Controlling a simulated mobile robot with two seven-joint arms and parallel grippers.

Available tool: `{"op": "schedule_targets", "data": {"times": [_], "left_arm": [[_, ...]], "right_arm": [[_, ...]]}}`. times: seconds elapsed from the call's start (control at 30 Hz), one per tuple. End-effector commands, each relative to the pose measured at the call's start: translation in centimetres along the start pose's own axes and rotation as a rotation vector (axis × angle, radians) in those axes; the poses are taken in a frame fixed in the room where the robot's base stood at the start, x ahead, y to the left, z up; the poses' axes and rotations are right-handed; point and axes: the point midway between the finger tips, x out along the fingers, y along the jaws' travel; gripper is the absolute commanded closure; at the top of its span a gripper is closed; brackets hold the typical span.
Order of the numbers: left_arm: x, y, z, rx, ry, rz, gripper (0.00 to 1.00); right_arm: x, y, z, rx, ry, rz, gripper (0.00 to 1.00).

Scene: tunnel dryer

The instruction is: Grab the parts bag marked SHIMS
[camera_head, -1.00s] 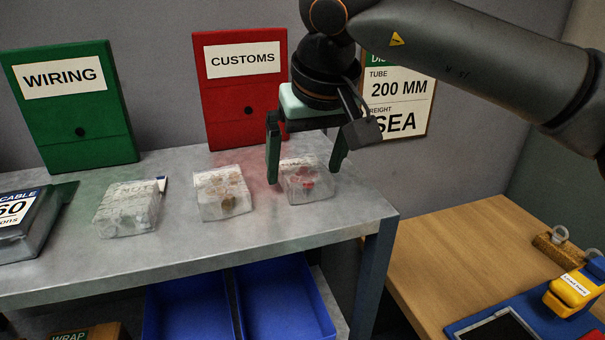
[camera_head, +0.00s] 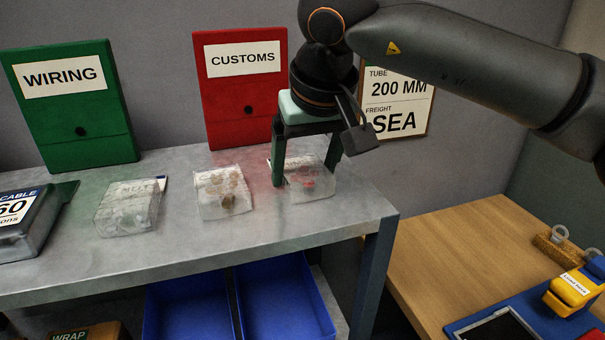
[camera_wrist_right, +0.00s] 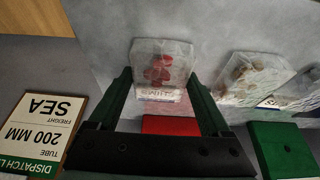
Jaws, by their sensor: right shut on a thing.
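A clear parts bag with red pieces (camera_head: 312,188) lies on the grey metal bench, the rightmost of three bags. The fingers also flank the bag in the right wrist view (camera_wrist_right: 160,78). My left gripper is not in view.
Two more clear bags lie to the left: one with brownish parts (camera_head: 224,196) and one with pale parts (camera_head: 129,210). A red CUSTOMS folder (camera_head: 240,110) and a green WIRING folder (camera_head: 85,125) stand behind. Blue bins (camera_head: 285,305) sit below the bench (camera_head: 200,253).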

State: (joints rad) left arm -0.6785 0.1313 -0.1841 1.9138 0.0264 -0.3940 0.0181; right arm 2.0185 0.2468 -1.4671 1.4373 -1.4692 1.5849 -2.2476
Motion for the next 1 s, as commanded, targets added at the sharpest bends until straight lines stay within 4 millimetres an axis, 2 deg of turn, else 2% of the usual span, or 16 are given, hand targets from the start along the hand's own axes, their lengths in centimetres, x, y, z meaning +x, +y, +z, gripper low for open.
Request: {"op": "schedule_targets", "data": {"times": [0.1,0.37,0.57,0.63,0.87,0.9,1.0], "left_arm": [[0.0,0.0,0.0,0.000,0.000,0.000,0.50],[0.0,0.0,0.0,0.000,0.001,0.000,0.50],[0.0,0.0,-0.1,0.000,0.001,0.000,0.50],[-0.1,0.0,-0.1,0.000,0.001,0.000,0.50],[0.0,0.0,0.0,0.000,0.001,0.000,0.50],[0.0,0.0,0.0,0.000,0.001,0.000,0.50],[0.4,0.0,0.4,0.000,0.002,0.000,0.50]], "right_arm": [[-0.1,0.0,0.0,0.000,0.002,-0.001,0.83],[-0.3,0.0,-0.1,0.000,0.002,-0.001,0.83],[-1.9,-0.1,-0.8,0.000,0.003,-0.002,0.83],[-3.1,-0.1,-1.3,0.001,0.005,-0.002,0.83],[-9.6,-1.3,0.6,-0.004,0.008,-0.001,0.83],[-10.7,-1.5,1.0,-0.003,0.007,-0.001,0.83],[-12.4,-2.2,3.1,-0.006,0.005,0.000,0.83]]}}
